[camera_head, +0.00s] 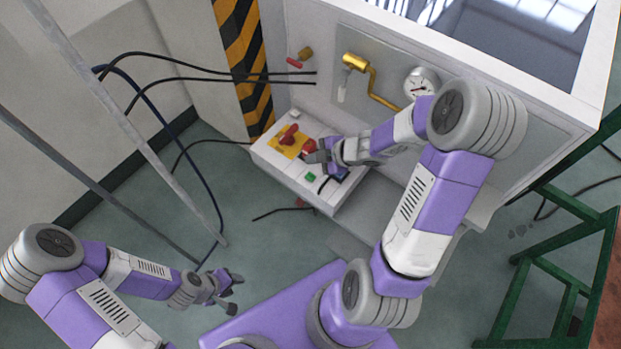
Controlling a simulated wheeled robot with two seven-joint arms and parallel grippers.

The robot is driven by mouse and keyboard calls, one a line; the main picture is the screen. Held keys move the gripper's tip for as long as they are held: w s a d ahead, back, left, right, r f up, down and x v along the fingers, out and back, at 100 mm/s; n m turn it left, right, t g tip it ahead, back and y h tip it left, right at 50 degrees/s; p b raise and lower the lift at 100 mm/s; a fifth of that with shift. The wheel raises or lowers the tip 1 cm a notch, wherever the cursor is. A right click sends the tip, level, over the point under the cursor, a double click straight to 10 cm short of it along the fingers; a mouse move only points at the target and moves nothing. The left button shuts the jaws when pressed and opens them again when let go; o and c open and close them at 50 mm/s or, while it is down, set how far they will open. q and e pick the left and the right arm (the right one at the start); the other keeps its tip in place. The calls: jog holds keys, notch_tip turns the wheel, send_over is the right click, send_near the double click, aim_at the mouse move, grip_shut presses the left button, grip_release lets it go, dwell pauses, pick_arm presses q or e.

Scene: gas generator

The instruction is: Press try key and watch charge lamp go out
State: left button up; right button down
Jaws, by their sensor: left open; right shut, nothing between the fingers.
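The white control box (265,152) stands against the lower front of the white cabinet. On its top are a yellow plate with a red switch (288,135), a red round knob (309,146) and a green button (310,177). My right gripper (318,160) is shut and empty over the panel, close to the red knob; I cannot tell whether it touches anything. Part of the panel is hidden under the gripper and wrist. I cannot make out the try key or the charge lamp for certain. My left gripper (232,292) is open and empty over the floor at lower left.
The white cabinet (300,30) carries a round gauge (421,82) and a brass pipe with a valve (355,62). Black cables (200,80) run to it from the left. Grey poles (110,100) slant at left. A green metal frame (545,270) stands at right.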

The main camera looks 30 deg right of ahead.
jog(key=b, duration=0.5)
send_over(313, 178)
notch_tip(313, 178, down, 6)
jog(key=shift+r, duration=0.2)
jog(key=shift+f, duration=0.35)
dwell(1.2)
jog(key=shift+f+b, duration=0.4)
jog(key=shift+b, duration=0.05)
jog(key=shift+f+b, duration=0.4)
jog(key=shift+f, duration=0.1)
dwell(0.5)
jog(key=shift+r, duration=0.15)
jog(key=shift+r+p, duration=0.75)
jog(key=shift+p, duration=0.3)
